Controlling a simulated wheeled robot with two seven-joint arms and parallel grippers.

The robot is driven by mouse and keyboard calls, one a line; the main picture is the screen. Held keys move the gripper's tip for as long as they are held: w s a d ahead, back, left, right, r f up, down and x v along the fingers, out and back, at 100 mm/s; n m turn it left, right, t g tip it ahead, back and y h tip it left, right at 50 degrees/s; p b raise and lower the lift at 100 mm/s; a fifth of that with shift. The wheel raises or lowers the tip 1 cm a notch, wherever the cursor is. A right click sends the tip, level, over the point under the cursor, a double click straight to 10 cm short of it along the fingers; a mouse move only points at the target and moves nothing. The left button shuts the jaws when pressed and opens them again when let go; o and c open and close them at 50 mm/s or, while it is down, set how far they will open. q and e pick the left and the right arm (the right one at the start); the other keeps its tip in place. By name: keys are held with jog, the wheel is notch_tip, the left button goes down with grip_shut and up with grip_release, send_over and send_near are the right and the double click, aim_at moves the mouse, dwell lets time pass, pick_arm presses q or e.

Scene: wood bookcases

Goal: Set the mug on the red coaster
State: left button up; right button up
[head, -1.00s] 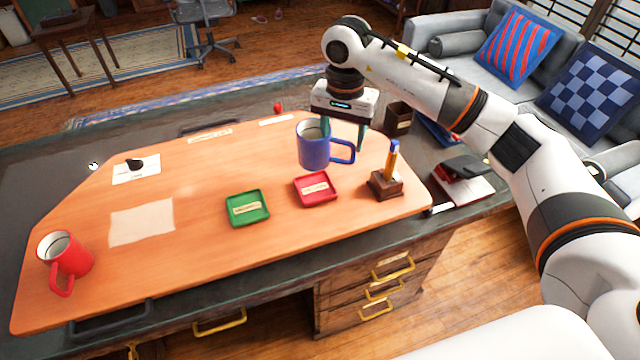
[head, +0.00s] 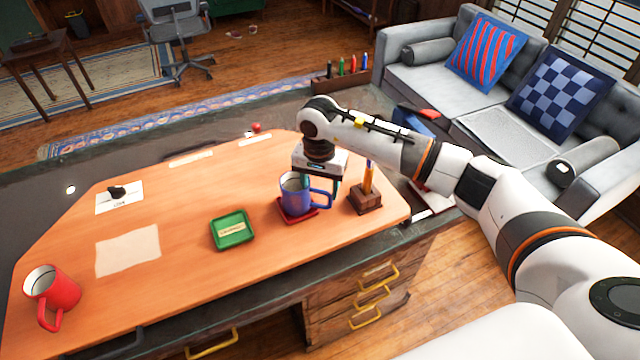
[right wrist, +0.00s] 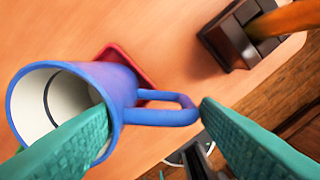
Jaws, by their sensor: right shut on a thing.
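The blue mug (head: 297,198) is upright over the red coaster (head: 284,215), whose edges show around the mug's base. I cannot tell whether the base touches it. My right gripper (head: 320,186) is shut on the mug from above. In the right wrist view, one green finger reaches inside the mug (right wrist: 120,85) and the other is beyond its handle. A corner of the red coaster (right wrist: 124,58) shows behind the mug there. My left gripper is not in view.
A green coaster (head: 231,229) lies to the left of the mug. A wooden pen holder (head: 365,199) stands close on the right. A red mug (head: 52,290) is at the desk's far left. The orange desk mat (head: 190,270) has free room between them.

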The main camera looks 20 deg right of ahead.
jog(key=shift+f, duration=0.15)
jog(key=o, duration=1.3)
jog(key=shift+r, duration=0.55)
notch_tip(320, 180, up, 11)
jog(key=b, duration=0.3)
jog(key=shift+r+b, duration=0.2)
jog(key=shift+b, duration=0.15)
jog(key=shift+a, duration=0.1)
